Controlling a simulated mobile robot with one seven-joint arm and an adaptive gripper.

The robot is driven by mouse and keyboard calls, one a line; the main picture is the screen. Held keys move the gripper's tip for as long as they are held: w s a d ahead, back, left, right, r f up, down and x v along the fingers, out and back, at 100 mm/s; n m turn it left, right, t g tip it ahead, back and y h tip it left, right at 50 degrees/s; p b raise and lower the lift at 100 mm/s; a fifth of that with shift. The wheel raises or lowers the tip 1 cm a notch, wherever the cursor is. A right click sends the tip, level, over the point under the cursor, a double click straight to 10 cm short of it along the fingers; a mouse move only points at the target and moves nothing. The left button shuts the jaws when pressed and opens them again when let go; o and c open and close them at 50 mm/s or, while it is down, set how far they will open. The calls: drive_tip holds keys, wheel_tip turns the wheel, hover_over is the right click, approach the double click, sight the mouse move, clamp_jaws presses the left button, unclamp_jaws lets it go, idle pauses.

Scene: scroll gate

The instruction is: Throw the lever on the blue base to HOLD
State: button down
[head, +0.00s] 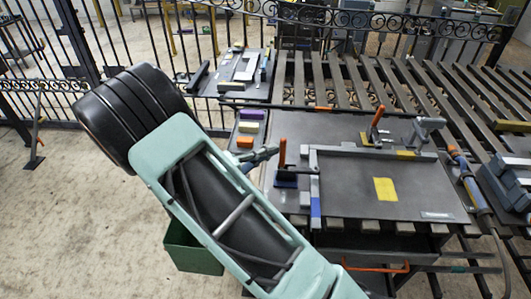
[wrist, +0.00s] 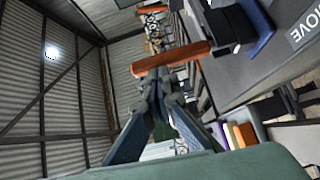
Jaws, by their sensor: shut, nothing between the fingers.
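The lever's orange handle (head: 282,152) stands roughly upright on its dark blue base (head: 287,180), at the left part of the grey worktable. In the wrist view the orange handle (wrist: 170,58) lies across the picture just beyond my fingertips, and the blue base (wrist: 250,25) is at upper right. My gripper (head: 275,151) is shut and empty, beside the handle on its left; it also shows in the wrist view (wrist: 158,82). I cannot tell whether the fingertips touch the handle.
A pale rail frame (head: 313,165) stands right of the lever. A second orange-handled lever (head: 377,116) and a grey clamp (head: 425,130) are farther back. Coloured blocks (head: 247,127) lie at the table's left edge. A yellow patch (head: 385,188) marks the grey plate.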

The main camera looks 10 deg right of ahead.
drive_tip(key=shift+s+d+r+m+y+b, duration=0.1)
drive_tip(key=shift+s+d+m+y+b, duration=0.15)
drive_tip(key=shift+d+m+y+b, duration=0.3)
drive_tip(key=shift+s+d+r+m+y+b, duration=0.1)
drive_tip(key=shift+s+d+m+y+b, duration=0.2)
drive_tip(key=shift+d, duration=0.35)
drive_tip(key=shift+w, duration=0.1)
drive_tip(key=s+a+r+b, duration=0.1)
drive_tip(key=s+a+r, duration=0.2)
drive_tip(key=a, duration=0.9)
drive_tip(key=shift+s+a, duration=0.2)
drive_tip(key=shift+a, duration=0.05)
drive_tip(key=shift+b, duration=0.3)
